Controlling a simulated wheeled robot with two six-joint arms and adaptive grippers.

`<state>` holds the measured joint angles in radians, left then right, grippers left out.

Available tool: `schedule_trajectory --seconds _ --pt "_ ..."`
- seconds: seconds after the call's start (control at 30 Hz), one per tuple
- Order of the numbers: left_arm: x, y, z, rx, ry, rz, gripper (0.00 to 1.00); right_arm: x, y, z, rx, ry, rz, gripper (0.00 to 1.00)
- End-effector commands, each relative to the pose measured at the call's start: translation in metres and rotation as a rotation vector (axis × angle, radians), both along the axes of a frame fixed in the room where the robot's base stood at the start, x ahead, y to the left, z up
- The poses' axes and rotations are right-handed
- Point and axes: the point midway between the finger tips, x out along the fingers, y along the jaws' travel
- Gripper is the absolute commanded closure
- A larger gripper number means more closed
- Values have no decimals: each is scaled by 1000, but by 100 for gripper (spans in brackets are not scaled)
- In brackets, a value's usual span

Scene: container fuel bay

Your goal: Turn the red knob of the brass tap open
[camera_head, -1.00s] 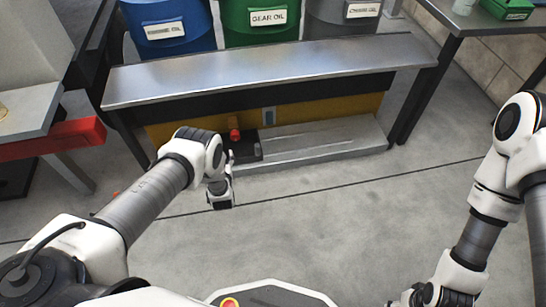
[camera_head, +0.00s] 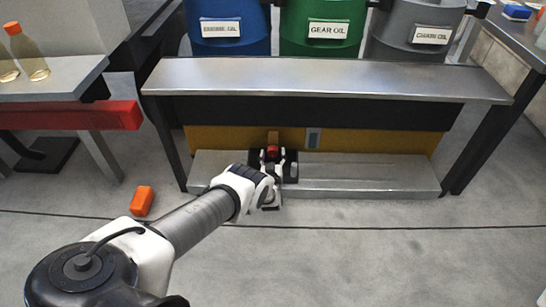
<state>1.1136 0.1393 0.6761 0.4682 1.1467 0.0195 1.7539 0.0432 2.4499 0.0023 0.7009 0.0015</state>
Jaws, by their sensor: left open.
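The small red knob (camera_head: 272,150) shows low under the metal bench, in front of the yellow panel. A brownish block stands just behind it. The tap's brass body is mostly hidden by my gripper. My left gripper (camera_head: 273,159) is at the knob, with its dark open fingers to either side of it. I cannot tell whether they touch it. My right gripper is out of view.
The metal bench (camera_head: 330,82) overhangs the low grey step (camera_head: 370,178). A blue drum (camera_head: 228,40), a green drum (camera_head: 322,42) and a grey drum stand behind. An orange object (camera_head: 142,200) lies on the floor. The floor at front right is clear.

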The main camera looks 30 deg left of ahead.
Motion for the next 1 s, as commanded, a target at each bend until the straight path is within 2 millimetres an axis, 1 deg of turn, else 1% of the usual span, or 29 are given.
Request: schedule_trajectory --seconds 0.03,0.07,0.1,0.17,0.2,0.63,0.87,1.0 --pt "0 0 0 0 0 0 32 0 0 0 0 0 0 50" --pt "0 0 0 0 0 0 43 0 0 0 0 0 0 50" --pt "0 0 0 0 0 0 57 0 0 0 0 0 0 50" --pt "0 0 0 0 0 0 78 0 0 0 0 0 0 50" --pt "0 0 0 -1 1 0 92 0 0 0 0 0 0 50" --pt "0 0 -1 -35 -21 0 92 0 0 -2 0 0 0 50" --pt "0 0 -1 -139 -84 1 92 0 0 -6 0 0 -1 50" --pt "0 0 -1 -234 -143 1 92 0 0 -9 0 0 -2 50"
